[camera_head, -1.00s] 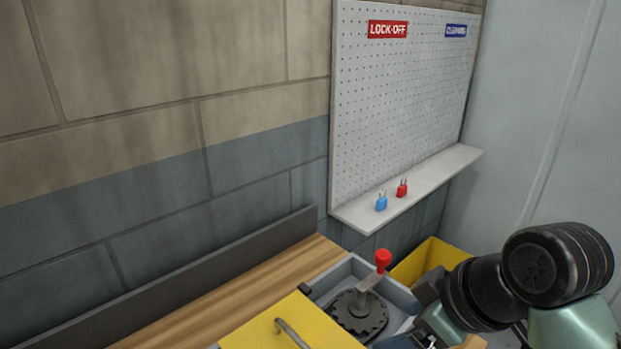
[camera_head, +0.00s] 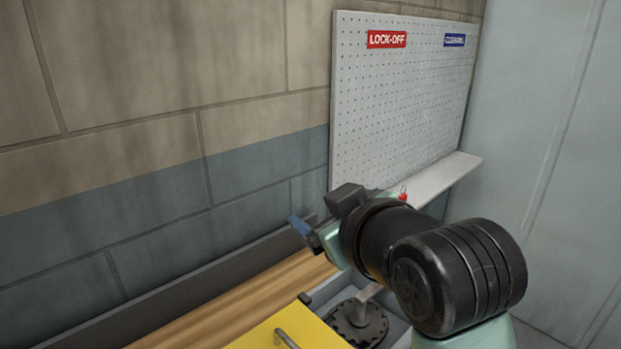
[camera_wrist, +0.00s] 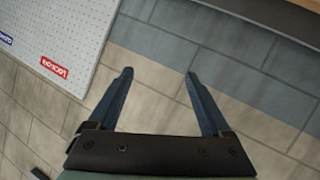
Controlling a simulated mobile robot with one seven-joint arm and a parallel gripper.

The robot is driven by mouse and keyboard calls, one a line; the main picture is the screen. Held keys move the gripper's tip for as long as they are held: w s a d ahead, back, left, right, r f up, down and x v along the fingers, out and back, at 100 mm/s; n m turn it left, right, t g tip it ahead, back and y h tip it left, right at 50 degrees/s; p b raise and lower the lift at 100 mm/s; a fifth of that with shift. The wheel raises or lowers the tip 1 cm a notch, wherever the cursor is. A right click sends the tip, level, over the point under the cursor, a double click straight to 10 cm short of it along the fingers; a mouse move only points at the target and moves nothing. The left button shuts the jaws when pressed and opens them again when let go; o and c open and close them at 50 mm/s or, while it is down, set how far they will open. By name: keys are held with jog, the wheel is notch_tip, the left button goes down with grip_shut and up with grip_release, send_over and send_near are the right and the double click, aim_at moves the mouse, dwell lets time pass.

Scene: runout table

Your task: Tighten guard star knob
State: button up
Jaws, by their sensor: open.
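My gripper (camera_head: 305,229) is raised in front of the wall, above the wooden table top, left of the pegboard. In the wrist view its two blue fingers (camera_wrist: 159,74) are apart with nothing between them; the wall lies beyond. The yellow guard (camera_head: 268,334), with a grey bar handle (camera_head: 287,339), is at the bottom edge of the head view, partly cut off. I cannot make out a star knob on it. A dark toothed disc (camera_head: 352,325) sits beside the guard in a grey housing. A flat lever (camera_head: 369,291) rises from the disc; its top is hidden by my arm.
The pegboard (camera_head: 400,110) has a shelf (camera_head: 445,178) with a red padlock (camera_head: 403,196) partly showing behind my arm. A dark upstand (camera_head: 190,285) runs along the back of the wooden top (camera_head: 240,298), which is clear. The wrist view also shows the pegboard (camera_wrist: 50,35).

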jog(key=r, duration=0.1)
jog(key=a+r+t, duration=0.1)
jog(key=r+t, duration=0.1)
jog(key=r, duration=0.1)
jog(key=shift+a+r, duration=0.1)
jog(key=shift+a, duration=0.3)
jog(key=s+d+f+g+b, duration=0.1)
jog(key=s+d+f+g, duration=0.35)
jog(key=f, duration=0.25)
jog(key=s+d+f+n+g+b, duration=0.1)
jog(key=s+d+f+g, duration=0.35)
jog(key=f, duration=0.35)
jog(key=s+d+f+g+b, duration=0.1)
jog(key=s+d+f+g, duration=0.3)
jog(key=f, duration=0.3)
jog(key=shift+t, duration=0.5)
jog(key=b+x, duration=0.1)
jog(key=x, duration=0.3)
jog(key=d+b+x, duration=0.1)
jog(key=x, duration=0.3)
jog(key=b+x, duration=0.2)
jog(key=x, duration=0.2)
jog(key=shift+w+d+f, duration=0.1)
jog(key=shift+w+d, duration=0.05)
jog(key=shift+d, duration=0.15)
grip_shut()
